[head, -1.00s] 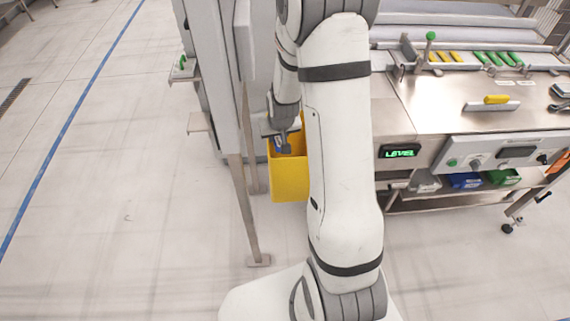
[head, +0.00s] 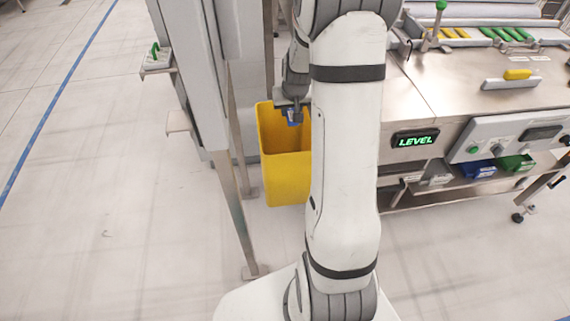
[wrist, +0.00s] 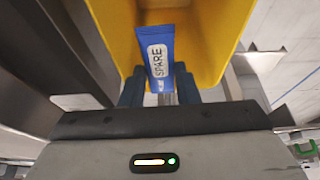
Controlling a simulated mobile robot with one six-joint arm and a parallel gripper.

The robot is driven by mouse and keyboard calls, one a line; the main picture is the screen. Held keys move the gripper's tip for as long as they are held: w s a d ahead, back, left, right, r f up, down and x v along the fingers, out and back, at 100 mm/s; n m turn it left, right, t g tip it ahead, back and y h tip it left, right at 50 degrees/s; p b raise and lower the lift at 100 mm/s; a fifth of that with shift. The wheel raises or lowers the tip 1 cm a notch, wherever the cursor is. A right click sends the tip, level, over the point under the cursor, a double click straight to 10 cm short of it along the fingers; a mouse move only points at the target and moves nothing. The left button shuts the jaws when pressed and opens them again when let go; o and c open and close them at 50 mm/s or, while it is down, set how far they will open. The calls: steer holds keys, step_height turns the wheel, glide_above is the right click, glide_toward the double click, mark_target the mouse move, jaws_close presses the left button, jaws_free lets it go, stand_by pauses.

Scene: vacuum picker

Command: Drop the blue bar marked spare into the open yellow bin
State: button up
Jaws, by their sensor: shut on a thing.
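The blue bar (wrist: 159,62) carries a white label reading SPARE. My gripper (wrist: 160,88) is shut on it, with a dark blue finger on each side of the bar. The yellow bin (wrist: 215,40) lies behind and around the bar in the wrist view. In the head view the open yellow bin (head: 287,180) stands left of my arm. There my gripper (head: 293,120) is at the bin's open top with the blue bar (head: 294,119) just showing. Whether the bar's end is below the rim I cannot tell.
A grey cabinet on metal legs (head: 236,205) stands close on the bin's left. A steel bench with a LEVEL display (head: 415,139) is on the right. Its lower shelf (head: 440,190) holds blue and green bins. The floor at left is open.

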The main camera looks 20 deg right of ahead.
steer(key=shift+f+b, duration=0.65)
steer(key=shift+f, duration=0.8)
steer(key=o, duration=1)
steer(key=shift+o, duration=0.2)
steer(key=shift+r, duration=0.15)
steer(key=p+v, duration=0.1)
steer(key=v, duration=0.6)
steer(key=shift+s+r, duration=0.25)
steer(key=shift+a+r, duration=0.1)
